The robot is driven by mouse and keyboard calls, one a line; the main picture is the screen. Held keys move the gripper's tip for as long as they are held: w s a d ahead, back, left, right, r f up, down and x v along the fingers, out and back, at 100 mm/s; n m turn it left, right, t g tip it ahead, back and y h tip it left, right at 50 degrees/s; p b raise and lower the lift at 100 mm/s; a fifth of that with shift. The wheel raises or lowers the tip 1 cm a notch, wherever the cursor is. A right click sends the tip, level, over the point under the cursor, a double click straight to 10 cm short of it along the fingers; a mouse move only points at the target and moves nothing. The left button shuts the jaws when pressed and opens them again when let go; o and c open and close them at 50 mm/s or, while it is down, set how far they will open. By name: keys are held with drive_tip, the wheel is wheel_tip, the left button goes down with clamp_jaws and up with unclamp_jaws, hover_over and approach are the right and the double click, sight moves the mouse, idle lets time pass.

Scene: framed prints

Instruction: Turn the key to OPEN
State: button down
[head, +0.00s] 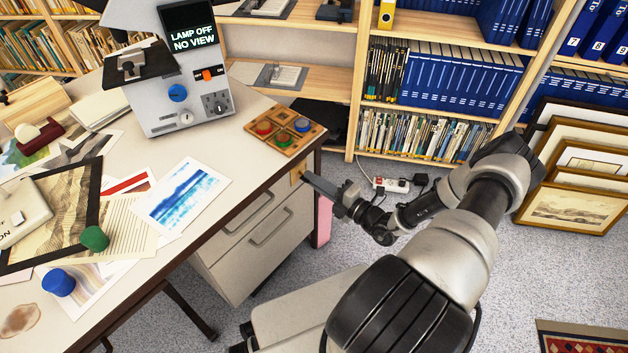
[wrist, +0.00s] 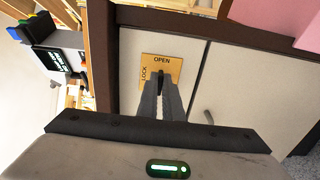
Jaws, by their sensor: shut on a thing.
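A brass lock plate (wrist: 174,65) is set in the top of the pale cabinet front under the desk. In the wrist view its upper edge reads OPEN and its left edge reads LOCK. My gripper (wrist: 161,82) is shut on the key (wrist: 161,74), a small dark piece in front of the plate. The key is mostly hidden between the fingertips; the little that shows seems to lie toward OPEN, but its exact angle is hard to tell. In the head view the plate (head: 297,172) is at the desk's right end, with my gripper (head: 307,178) reaching it from the right.
Drawers with handles (head: 270,228) are below and left of the lock. The desk (head: 225,150) carries prints, a tray of coloured pieces (head: 285,129) and a device reading LAMP OFF NO VIEW (head: 190,70). Framed prints (head: 575,200) lean at the right. A pink object (head: 324,220) stands beside the cabinet.

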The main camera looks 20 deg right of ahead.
drive_tip(key=shift+w+a+r, duration=0.1)
idle(0.3)
drive_tip(key=c, duration=1.9)
unclamp_jaws()
drive_tip(key=p+v, duration=0.2)
drive_tip(key=v, duration=1.5)
drive_tip(key=shift+s, duration=0.25)
